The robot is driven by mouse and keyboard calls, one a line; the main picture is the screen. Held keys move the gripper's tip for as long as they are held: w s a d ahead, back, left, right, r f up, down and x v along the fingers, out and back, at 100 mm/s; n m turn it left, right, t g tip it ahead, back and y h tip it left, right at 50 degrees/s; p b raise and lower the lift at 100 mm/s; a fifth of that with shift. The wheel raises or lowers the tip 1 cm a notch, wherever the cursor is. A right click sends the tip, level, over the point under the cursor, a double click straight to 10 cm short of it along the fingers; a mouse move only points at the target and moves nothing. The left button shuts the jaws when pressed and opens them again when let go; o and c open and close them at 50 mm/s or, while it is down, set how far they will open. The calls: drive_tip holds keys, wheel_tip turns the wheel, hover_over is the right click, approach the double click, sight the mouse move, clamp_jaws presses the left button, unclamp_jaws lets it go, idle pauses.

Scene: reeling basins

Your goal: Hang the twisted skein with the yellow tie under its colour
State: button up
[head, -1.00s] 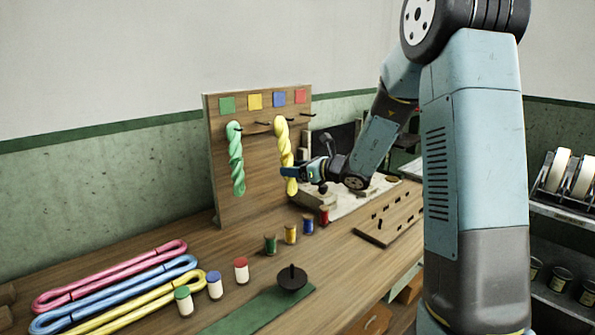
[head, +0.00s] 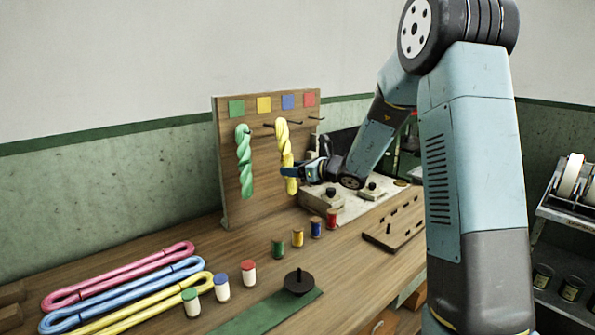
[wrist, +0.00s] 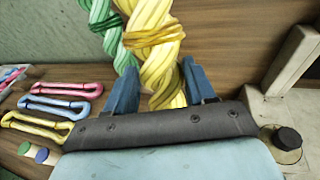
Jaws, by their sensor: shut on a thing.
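The yellow twisted skein (head: 283,145) hangs upright in front of the peg board (head: 255,190). My gripper (head: 291,172) is shut on its lower part. In the wrist view the skein (wrist: 153,60), with a yellow band around it, stands between the blue fingers (wrist: 160,88).
The blue (head: 288,101) and red (head: 310,98) squares are to the right, their pegs partly visible. Several thread spools (head: 298,238) stand on the bench. Pink, blue and yellow loose skeins (head: 120,275) lie at left. A block with knobs (head: 345,205) is close to my gripper.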

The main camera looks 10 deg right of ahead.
drive_tip(key=shift+w+a+f, duration=0.15)
drive_tip(key=shift+w+a, duration=0.5)
drive_tip(key=shift+w, duration=0.35)
drive_tip(key=shift+w+a+f, duration=0.3)
drive_tip(key=shift+w+a, duration=0.15)
drive_tip(key=shift+w, duration=0.25)
drive_tip(key=shift+w+a+f, duration=0.25)
drive_tip(key=shift+w+a, duration=0.2)
drive_tip(key=shift+w, duration=0.2)
drive_tip(key=o, duration=1.1)
drive_tip(key=shift+o, duration=0.2)
